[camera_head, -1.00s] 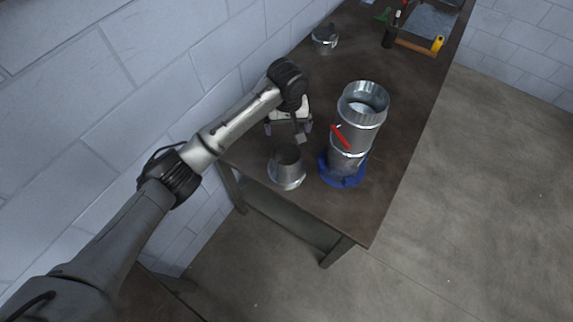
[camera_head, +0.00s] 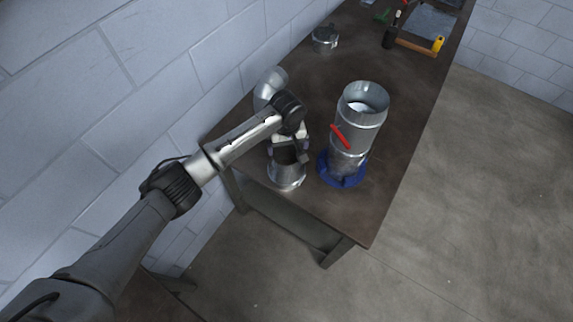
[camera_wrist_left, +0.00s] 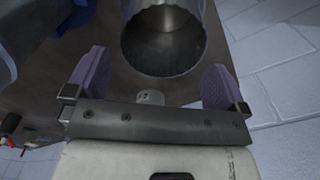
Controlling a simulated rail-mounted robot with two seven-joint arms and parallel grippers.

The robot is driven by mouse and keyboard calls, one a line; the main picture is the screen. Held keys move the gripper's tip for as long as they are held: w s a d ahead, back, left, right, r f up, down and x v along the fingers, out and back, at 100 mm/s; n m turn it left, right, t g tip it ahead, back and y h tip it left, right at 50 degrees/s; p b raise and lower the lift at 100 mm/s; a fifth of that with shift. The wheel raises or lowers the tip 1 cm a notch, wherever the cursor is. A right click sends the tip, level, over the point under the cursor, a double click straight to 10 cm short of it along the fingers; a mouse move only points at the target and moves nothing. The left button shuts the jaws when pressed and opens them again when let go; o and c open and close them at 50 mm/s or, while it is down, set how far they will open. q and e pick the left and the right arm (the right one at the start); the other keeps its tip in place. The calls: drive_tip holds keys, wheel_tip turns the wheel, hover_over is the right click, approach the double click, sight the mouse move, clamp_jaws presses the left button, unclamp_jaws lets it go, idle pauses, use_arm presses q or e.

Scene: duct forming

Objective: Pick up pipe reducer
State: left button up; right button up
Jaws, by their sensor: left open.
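The pipe reducer (camera_head: 287,174) is a silver metal cone-shaped piece standing upright near the front edge of the table, with its open end up. In the left wrist view, the reducer (camera_wrist_left: 165,68) shows as a round open rim just beyond the fingers. My left gripper (camera_head: 288,152) is over the reducer's far upper side and partly hides its rim. In the left wrist view the gripper's two purple-padded fingers (camera_wrist_left: 158,86) are wide apart with nothing held between them. My right gripper is not in view.
A tall silver duct (camera_head: 352,130) with a red handle stands on a blue base (camera_head: 342,180) just right of the reducer. A curved metal piece (camera_head: 268,84) is by the wall behind my arm. A small metal part (camera_head: 325,39) and tools (camera_head: 415,47) lie farther back.

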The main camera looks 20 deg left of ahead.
sight(286, 165)
use_arm(q)
drive_tip(key=shift+s+a+f, duration=0.1)
drive_tip(key=shift+f, duration=1.05)
drive_tip(key=shift+s+f, duration=0.1)
drive_tip(key=shift+f, duration=1.05)
